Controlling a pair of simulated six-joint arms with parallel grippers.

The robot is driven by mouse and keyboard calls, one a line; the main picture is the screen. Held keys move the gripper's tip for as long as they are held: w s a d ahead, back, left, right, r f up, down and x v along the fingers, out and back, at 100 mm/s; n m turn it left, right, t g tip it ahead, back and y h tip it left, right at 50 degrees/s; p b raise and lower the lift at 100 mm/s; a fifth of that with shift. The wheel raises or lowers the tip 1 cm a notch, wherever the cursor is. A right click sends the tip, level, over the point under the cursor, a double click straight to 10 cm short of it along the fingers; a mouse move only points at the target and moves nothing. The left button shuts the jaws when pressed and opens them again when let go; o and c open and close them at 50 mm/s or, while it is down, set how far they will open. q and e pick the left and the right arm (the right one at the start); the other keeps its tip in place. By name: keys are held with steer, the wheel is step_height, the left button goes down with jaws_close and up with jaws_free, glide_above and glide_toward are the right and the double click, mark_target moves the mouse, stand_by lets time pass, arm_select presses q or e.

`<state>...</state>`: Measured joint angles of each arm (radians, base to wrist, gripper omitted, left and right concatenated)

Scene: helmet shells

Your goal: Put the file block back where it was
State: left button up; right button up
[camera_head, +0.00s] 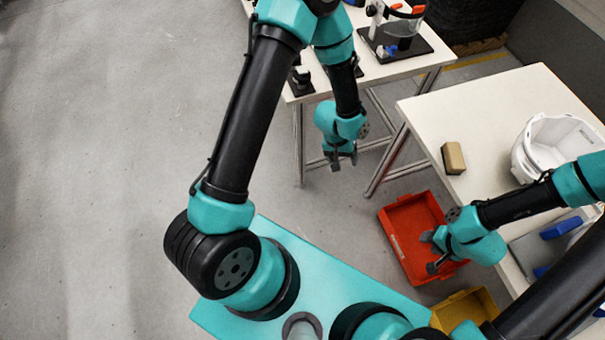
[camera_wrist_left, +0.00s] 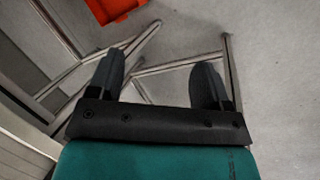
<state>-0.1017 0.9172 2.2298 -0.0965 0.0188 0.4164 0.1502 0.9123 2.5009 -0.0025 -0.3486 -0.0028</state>
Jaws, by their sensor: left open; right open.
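The file block (camera_head: 453,158), a small tan-and-brown block, lies near the left edge of the white table (camera_head: 495,110) on the right. My left gripper (camera_head: 343,162) hangs over the floor between the two tables, to the left of the block and apart from it. In the left wrist view my left gripper (camera_wrist_left: 160,92) is open with nothing between its fingers. My right gripper (camera_head: 428,252) is open above the red bin, below the block in the picture, and I see nothing held in it.
A red bin (camera_head: 393,238) and a yellow bin (camera_head: 470,303) stand beside the right table. A white helmet shell (camera_head: 535,140) sits on that table, with a blue-handled thing (camera_head: 560,228) nearby. A second table (camera_head: 405,68) at the top holds a dark stand (camera_head: 408,45). The red bin also shows in the left wrist view (camera_wrist_left: 115,8).

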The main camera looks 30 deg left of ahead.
arm_select(q)
steer(key=s+a+f+t, duration=0.1)
steer(key=s+a+f, duration=0.1)
steer(key=s+a, duration=0.7)
steer(key=shift+s+a+f+m, duration=0.15)
steer(key=shift+s+f+m, duration=0.2)
steer(key=shift+s, duration=0.6)
